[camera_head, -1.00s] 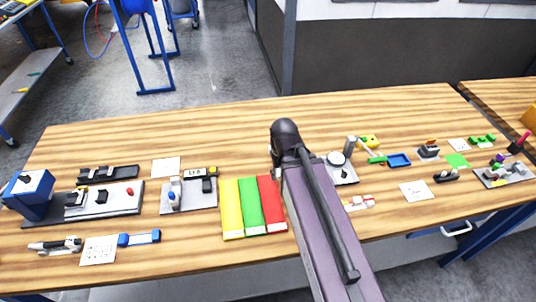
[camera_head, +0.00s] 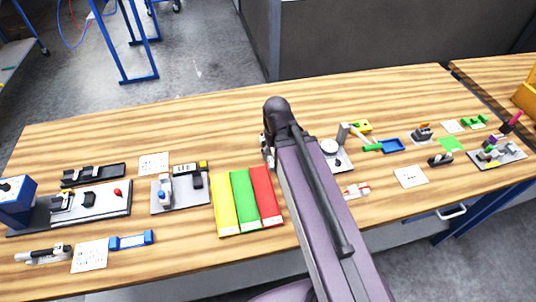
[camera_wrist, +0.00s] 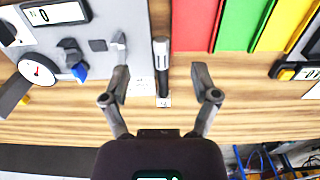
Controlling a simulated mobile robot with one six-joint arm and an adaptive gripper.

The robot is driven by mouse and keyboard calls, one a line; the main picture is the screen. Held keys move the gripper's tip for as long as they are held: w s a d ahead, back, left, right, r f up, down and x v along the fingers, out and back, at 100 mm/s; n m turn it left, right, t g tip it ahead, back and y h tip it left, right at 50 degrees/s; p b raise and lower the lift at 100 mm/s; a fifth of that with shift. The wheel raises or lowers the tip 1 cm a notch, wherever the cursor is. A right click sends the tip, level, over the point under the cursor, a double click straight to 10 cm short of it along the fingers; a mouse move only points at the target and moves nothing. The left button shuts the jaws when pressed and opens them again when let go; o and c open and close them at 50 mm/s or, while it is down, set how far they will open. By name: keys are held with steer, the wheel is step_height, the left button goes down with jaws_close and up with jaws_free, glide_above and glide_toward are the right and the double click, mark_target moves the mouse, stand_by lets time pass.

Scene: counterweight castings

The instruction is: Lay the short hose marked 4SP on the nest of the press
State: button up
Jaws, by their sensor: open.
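My gripper (camera_wrist: 161,88) is open, its two fingers pointing down toward the wooden table. Between them in the wrist view lies a short dark hose-like piece (camera_wrist: 161,70) with a light end fitting; the fingers are apart from it. I cannot read a 4SP mark on it. In the head view my arm hides this piece. A blue block-shaped machine (camera_head: 17,200) with a long base plate stands at the far left of the table and may be the press. Two dark blocks with light parts sit on and behind that plate; I cannot make out the nest for certain.
Yellow, green and red mats (camera_head: 265,195) lie left of my arm. A plate with a round gauge (camera_head: 329,147) stands right of it, also in the wrist view (camera_wrist: 38,70). A grey fixture plate (camera_head: 178,195) lies left of the mats. The table's back strip is clear.

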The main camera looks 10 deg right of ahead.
step_height(320, 180, up, 4)
steer(key=f+p, duration=0.1)
steer(key=p, duration=0.3)
glide_above(263, 135)
steer(key=shift+w+r+b, duration=0.1)
steer(key=shift+r+b, duration=0.15)
steer(key=shift+b, duration=0.05)
step_height(263, 135, down, 9)
steer(key=b, duration=0.8)
steer(key=shift+r+b, duration=0.2)
steer(key=shift+b, duration=0.1)
steer(key=shift+f, duration=0.1)
steer(key=shift+f+b, duration=2.5)
steer(key=shift+b, duration=0.1)
jaws_close()
